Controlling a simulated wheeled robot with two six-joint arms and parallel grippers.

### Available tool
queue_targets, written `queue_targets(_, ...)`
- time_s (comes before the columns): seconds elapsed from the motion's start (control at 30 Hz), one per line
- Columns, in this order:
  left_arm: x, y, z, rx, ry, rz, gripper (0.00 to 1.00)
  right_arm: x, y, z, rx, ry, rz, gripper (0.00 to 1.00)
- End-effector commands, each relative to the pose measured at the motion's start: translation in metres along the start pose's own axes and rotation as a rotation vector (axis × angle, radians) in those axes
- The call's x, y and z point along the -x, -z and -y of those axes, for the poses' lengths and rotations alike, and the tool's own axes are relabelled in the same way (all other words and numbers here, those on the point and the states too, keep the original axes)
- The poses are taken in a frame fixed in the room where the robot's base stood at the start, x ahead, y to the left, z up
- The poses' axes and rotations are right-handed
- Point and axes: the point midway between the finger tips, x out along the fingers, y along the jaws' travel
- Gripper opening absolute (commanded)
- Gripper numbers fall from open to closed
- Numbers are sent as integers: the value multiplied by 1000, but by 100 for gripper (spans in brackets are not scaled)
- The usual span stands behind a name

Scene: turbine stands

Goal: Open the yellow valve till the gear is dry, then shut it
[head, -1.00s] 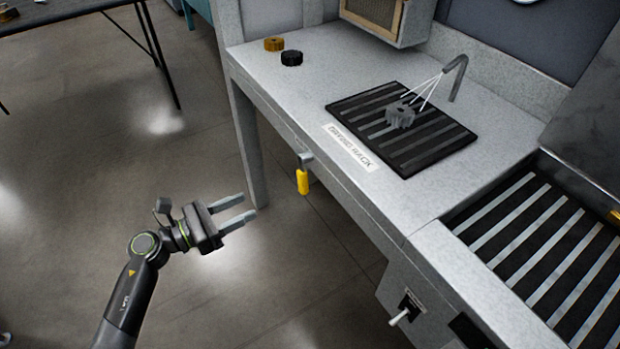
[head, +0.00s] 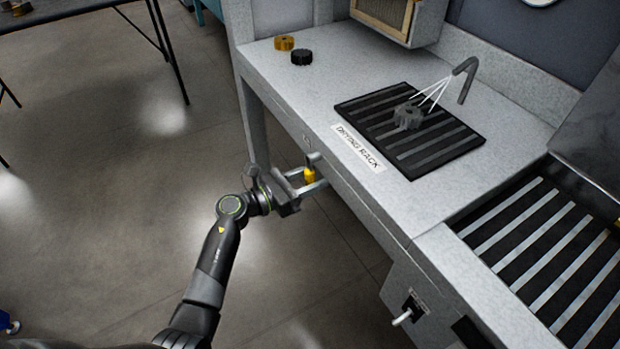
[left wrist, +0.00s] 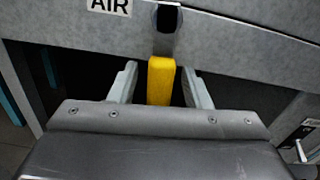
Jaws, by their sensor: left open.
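The yellow valve handle (head: 310,175) hangs down from a fitting on the front edge of the grey bench. In the left wrist view the yellow handle (left wrist: 161,80) stands between the two fingers, below an "AIR" label (left wrist: 109,5). My left gripper (head: 314,174) is open around the handle, with a gap visible on both sides in the left wrist view (left wrist: 160,86). The grey gear (head: 408,116) sits on the black drying rack (head: 455,142). White streaks run from the bent nozzle (head: 465,72) to the gear. My right gripper is not in view.
A brown gear (head: 285,42) and a black gear (head: 301,57) lie at the bench's far left. A white lever switch (head: 404,316) is on the bench front at lower right. A slatted black surface (head: 535,240) lies at right.

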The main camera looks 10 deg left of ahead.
Motion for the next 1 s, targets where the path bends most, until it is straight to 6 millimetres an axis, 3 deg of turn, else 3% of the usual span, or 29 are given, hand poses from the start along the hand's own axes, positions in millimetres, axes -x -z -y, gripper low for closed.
queue_targets(0.23, 0, 0, 0, 0, 0, 0, 42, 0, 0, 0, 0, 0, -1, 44)
queue_targets(0.57, 0, 0, 0, 1, 0, -1, 0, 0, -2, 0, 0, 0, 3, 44)
queue_targets(1.0, 0, -1, 3, 44, 0, -2, 0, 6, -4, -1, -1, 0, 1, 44)
